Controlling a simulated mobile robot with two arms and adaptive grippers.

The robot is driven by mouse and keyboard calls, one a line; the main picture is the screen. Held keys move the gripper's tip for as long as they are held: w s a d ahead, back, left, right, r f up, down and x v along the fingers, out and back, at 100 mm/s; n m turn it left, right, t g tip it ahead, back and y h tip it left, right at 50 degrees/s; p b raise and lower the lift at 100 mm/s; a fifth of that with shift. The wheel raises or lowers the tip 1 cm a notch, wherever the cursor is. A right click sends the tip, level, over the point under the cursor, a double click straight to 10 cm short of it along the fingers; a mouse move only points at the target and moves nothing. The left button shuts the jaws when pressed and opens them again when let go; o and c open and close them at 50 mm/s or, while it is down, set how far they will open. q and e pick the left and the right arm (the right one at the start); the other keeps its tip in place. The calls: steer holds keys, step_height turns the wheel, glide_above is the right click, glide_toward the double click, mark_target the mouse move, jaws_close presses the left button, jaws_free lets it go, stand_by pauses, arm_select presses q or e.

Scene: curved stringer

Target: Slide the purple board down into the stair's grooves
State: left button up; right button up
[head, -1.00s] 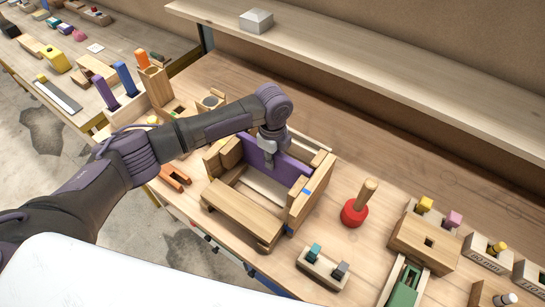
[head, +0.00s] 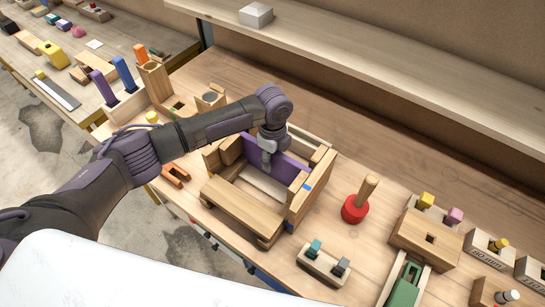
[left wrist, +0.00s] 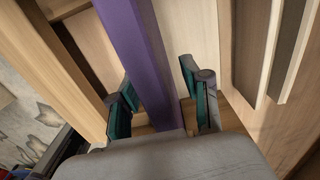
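The purple board (head: 291,167) stands on edge at the back of the wooden stair (head: 243,208), between its two side pieces. Its lower edge is hidden, so I cannot tell how deep it sits in the grooves. My left gripper (head: 268,163) reaches down over the board from above. In the left wrist view, the board (left wrist: 143,50) runs between the two teal-padded fingers of my left gripper (left wrist: 162,95). The fingers are apart, with a visible gap on the right side of the board. My right gripper is not in view.
A red mallet (head: 354,210) with a wooden handle stands right of the stair. A small block with teal and grey pegs (head: 323,266) is in front. Orange clips (head: 175,175) lie left. A shelf (head: 390,88) runs behind, with clear tabletop before it.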

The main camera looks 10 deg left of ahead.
arm_select(q)
step_height(320, 180, up, 12)
stand_by(0.6)
steer(key=shift+s+f, duration=0.1)
stand_by(0.4)
